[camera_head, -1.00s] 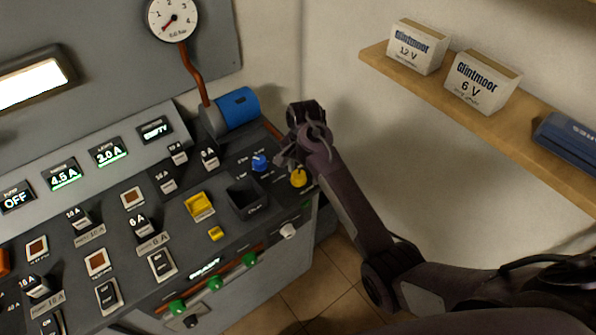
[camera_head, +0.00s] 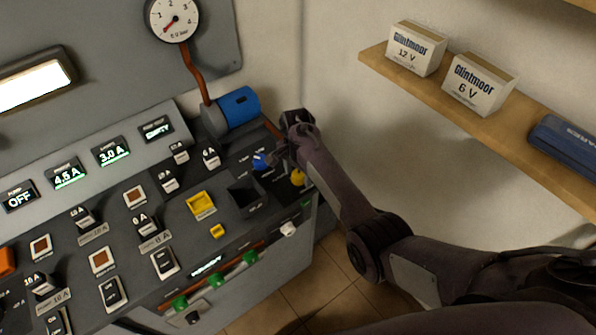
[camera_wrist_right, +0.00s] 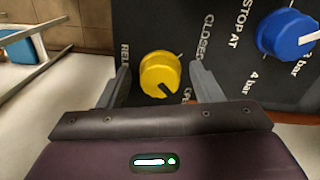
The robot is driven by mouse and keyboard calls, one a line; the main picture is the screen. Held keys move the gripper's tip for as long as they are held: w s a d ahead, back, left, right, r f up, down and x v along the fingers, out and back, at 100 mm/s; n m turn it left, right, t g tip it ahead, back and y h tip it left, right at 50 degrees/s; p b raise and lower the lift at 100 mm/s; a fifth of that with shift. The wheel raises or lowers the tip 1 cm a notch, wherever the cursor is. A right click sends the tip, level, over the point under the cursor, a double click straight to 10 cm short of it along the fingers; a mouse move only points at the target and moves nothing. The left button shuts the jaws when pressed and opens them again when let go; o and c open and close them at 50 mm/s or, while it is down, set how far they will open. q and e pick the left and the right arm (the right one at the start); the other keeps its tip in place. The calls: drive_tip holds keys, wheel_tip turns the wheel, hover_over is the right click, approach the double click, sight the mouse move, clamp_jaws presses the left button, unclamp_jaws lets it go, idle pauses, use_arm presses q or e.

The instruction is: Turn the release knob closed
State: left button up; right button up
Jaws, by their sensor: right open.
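The yellow release knob (camera_wrist_right: 160,74) sits on the dark panel in the right wrist view, with a dark pointer mark at its lower right. Lettering beside it reads "CLOSED" and part of "REL". In the head view the yellow knob (camera_head: 298,177) shows at the console's right edge, partly behind my right gripper (camera_head: 280,158). My left gripper is not in view.
A blue "STOP AT" knob (camera_wrist_right: 287,34) sits close to the yellow knob. A dark square well (camera_head: 243,194) and a yellow block (camera_head: 201,204) lie left on the console. A shelf (camera_head: 500,120) with boxes is on the right wall.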

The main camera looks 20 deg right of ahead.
drive_tip(key=c, duration=1)
drive_tip(key=shift+r+n, duration=0.1)
drive_tip(key=shift+n, duration=0.2)
drive_tip(key=n+p, duration=0.2)
drive_tip(key=shift+n, duration=0.3)
drive_tip(key=n+p, duration=0.2)
drive_tip(key=n, duration=0.3)
drive_tip(key=shift+d, duration=0.1)
drive_tip(key=n+p, duration=0.1)
drive_tip(key=n, duration=0.8)
drive_tip(key=shift+d+n+t, duration=0.1)
drive_tip(key=shift+n+t, duration=0.2)
